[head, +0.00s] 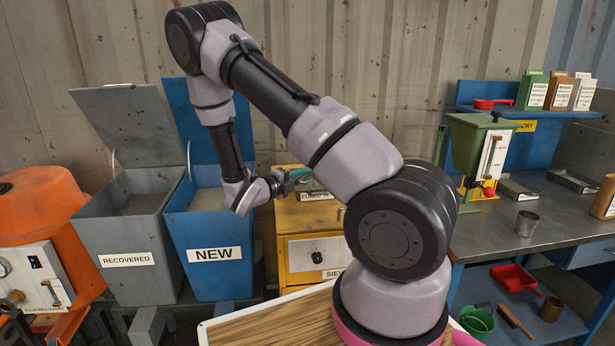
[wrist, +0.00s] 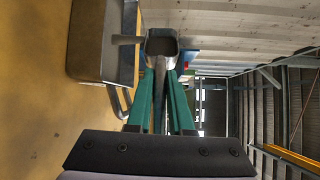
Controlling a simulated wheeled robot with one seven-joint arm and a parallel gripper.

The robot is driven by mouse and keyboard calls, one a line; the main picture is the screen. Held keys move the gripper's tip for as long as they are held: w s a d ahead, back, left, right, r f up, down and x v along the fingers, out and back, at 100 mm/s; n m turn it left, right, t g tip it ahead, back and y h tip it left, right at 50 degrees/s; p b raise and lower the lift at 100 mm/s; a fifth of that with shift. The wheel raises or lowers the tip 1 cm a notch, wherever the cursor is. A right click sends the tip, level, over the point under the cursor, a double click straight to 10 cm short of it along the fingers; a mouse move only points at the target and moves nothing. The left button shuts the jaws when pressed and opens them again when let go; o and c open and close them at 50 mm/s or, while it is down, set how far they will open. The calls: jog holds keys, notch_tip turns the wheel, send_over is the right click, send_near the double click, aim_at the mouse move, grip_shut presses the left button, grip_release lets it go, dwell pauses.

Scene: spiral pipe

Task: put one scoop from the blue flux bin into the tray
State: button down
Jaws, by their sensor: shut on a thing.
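The blue flux bin (head: 217,240), labelled NEW, stands at the left of the head view with its lid up and grey material inside. My gripper (head: 292,182) is to its right, over the yellow cabinet. In the wrist view the green fingers (wrist: 166,100) are shut on the handle of a grey metal scoop (wrist: 161,46). A shallow metal tray (wrist: 108,65) lies close beside the scoop, at upper left. A narrow grey strip spans from scoop to tray; I cannot tell whether it is falling flux or a solid part. The scoop's contents are unclear.
A grey RECOVERED bin (head: 129,245) stands open left of the blue bin. The yellow cabinet (head: 305,247) is beneath my gripper. An orange machine (head: 45,205) is at far left. A green hopper (head: 470,150) and a metal cup (head: 526,223) stand on the right bench.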

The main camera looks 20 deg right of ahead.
jog(key=n, duration=0.2)
jog(key=n+h, duration=0.1)
jog(key=shift+w+a+f+t, duration=0.15)
jog(key=shift+w+a+t, duration=0.15)
jog(key=shift+a+t, duration=0.1)
jog(key=n, duration=0.2)
jog(key=n+t, duration=0.1)
jog(key=n+h, duration=0.1)
jog(key=n, duration=0.1)
jog(key=shift+w+a+f+n+t, duration=0.1)
jog(key=shift+w+f+n+t, duration=0.1)
jog(key=shift+w+n+t, duration=0.1)
dwell(0.7)
jog(key=m, duration=0.1)
jog(key=m+g, duration=0.1)
jog(key=m, duration=0.1)
jog(key=shift+s+r, duration=0.2)
jog(key=shift+s, duration=0.05)
jog(key=m, duration=0.1)
jog(key=m+g+y, duration=0.1)
jog(key=m, duration=0.1)
jog(key=shift+s+d+r+m, duration=0.1)
jog(key=shift+s+d+m, duration=0.1)
jog(key=shift+d+m, duration=0.15)
jog(key=m, duration=0.1)
jog(key=m+y, duration=0.1)
jog(key=m, duration=0.1)
jog(key=s+m+y, duration=0.1)
jog(key=m, duration=0.1)
jog(key=shift+d+g, duration=0.4)
